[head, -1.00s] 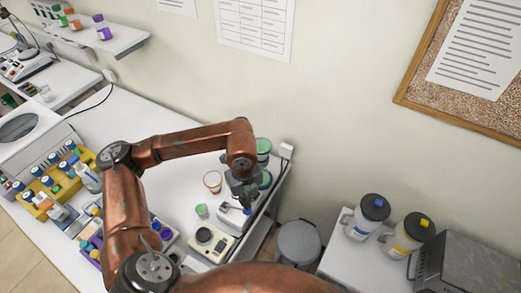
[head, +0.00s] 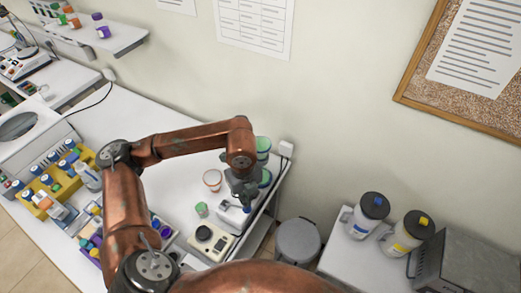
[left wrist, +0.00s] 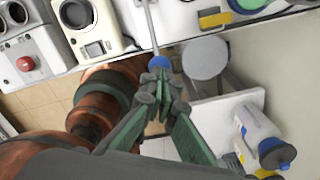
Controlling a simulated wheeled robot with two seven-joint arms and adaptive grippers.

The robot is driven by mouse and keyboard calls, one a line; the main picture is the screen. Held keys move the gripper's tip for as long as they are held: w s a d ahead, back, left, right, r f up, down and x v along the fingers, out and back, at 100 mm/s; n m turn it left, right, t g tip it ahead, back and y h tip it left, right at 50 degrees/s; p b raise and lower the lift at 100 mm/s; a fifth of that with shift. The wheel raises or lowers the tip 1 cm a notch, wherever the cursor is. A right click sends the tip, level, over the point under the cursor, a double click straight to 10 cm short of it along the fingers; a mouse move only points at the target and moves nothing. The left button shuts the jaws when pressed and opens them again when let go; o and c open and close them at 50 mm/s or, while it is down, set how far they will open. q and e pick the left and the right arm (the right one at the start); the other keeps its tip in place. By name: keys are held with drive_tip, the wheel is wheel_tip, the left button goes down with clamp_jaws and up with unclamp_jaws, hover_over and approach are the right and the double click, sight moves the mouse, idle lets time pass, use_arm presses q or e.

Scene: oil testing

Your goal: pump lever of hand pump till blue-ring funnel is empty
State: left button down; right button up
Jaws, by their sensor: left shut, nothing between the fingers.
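In the left wrist view a thin metal lever (left wrist: 152,25) ends in a blue knob (left wrist: 158,62). My left gripper (left wrist: 159,76) is shut and empty, its fingertips right at the knob; I cannot tell whether they touch it. In the head view my left gripper (head: 246,200) is over the bench's right end, above a pale device (head: 232,215) that appears to be the hand pump, mostly hidden by the gripper. I cannot make out a blue-ring funnel. My right gripper is not in view.
Two green-topped containers (head: 263,146) stand behind my left gripper. A small tester (head: 209,238), a cup (head: 212,180) and a green-topped vial (head: 201,210) are close by. A round grey stool (head: 298,242) and a side table with two jugs (head: 368,214) stand to the right.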

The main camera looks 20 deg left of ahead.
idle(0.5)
use_arm(q)
wheel_tip(320, 180, up, 6)
drive_tip(key=p, duration=0.3)
idle(0.3)
idle(0.4)
